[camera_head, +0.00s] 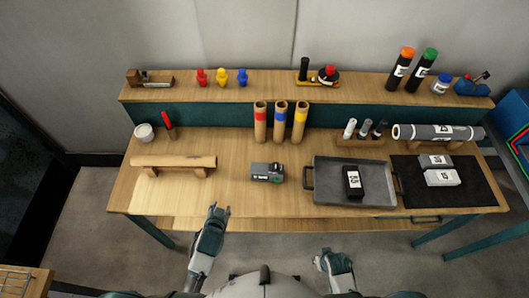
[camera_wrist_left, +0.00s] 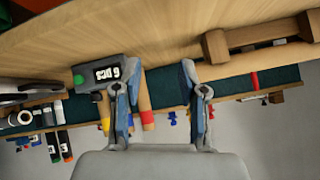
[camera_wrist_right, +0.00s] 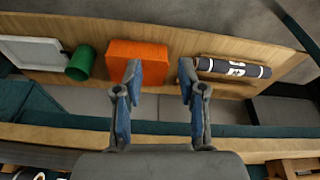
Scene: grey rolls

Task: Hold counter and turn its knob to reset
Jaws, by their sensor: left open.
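The counter (camera_head: 266,172) is a small grey box with a dark display and a green round part, standing on the middle of the table. It also shows in the left wrist view (camera_wrist_left: 112,72), with light characters on its display and the green part at one corner. I cannot tell which part is the knob.
Three tubes (camera_head: 281,122) stand behind the counter. A grey tray (camera_head: 330,192) with a dark block lies to its right, beside a black mat (camera_head: 480,186). A wooden roll on supports (camera_head: 173,161) lies left. Table just left of the counter is clear.

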